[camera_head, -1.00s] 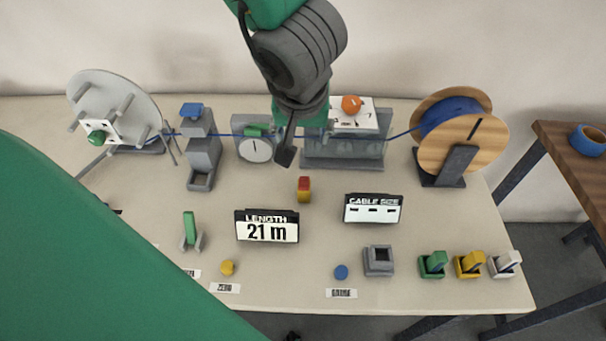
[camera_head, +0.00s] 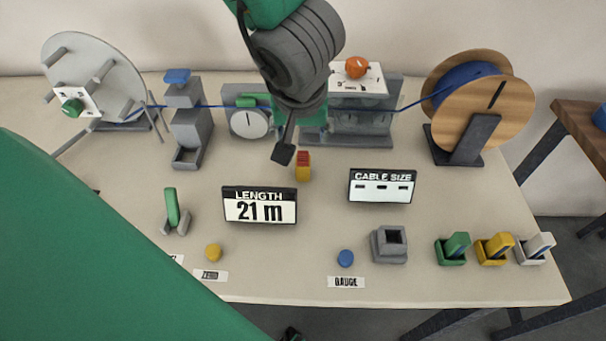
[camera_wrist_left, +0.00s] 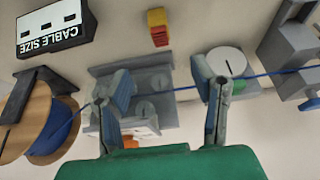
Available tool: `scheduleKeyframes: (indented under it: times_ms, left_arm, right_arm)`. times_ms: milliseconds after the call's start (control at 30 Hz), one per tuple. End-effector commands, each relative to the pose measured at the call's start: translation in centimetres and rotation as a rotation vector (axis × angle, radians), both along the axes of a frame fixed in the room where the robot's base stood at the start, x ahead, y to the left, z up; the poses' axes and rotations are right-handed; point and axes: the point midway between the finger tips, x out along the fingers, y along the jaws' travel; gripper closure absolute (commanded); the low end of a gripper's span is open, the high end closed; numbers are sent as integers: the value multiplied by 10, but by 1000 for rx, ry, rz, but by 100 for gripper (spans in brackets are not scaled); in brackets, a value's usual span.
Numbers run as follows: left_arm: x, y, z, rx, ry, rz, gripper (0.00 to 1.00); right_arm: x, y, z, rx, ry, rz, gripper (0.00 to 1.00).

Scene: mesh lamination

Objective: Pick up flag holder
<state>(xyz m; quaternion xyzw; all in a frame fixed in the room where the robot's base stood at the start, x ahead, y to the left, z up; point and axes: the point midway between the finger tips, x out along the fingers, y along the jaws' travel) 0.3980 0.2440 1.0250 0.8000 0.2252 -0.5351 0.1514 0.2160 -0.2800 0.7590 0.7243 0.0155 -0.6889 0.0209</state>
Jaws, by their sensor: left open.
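I cannot tell for certain which thing is the flag holder. A small block, red on top and yellow below (camera_head: 303,167), stands near the table's middle; it also shows in the left wrist view (camera_wrist_left: 158,27). My left gripper (camera_head: 301,142) is open and empty above the table, by the grey cable device (camera_head: 362,138). Its spread fingers (camera_wrist_left: 161,76) show in the left wrist view. My right gripper is not in view.
A length display (camera_head: 260,205) and a cable size display (camera_head: 382,186) stand mid-table. A blue cable runs from the wooden spool (camera_head: 497,110) towards the grey disc (camera_head: 92,70). Blue (camera_head: 345,259) and yellow (camera_head: 213,252) buttons are at the front.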

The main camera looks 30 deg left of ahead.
Motion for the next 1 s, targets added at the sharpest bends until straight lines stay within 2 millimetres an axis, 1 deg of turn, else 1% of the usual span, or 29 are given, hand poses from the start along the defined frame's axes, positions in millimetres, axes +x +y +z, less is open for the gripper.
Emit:
scheduleKeyframes:
  times_ms: [33,133,300,400,500,667,767,900,1000]
  left_arm:
    - [2,1,-8,0,1,0,48]
    - [7,4,-24,0,1,3,48]
    - [18,11,-57,1,3,2,48]
    - [23,14,-71,0,2,0,48]
    - [26,16,-78,0,1,1,48]
    - [28,18,-83,0,0,1,48]
    - [31,20,-94,-1,2,2,48]
    - [37,24,-117,-1,2,1,48]
    - [41,27,-127,0,1,0,48]
  right_arm:
    - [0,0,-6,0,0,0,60]
    - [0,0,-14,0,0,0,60]
    - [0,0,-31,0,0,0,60]
    - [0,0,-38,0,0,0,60]
    - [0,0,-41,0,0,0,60]
    - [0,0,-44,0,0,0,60]
    - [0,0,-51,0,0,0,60]
    - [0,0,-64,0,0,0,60]
    - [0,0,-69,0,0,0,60]
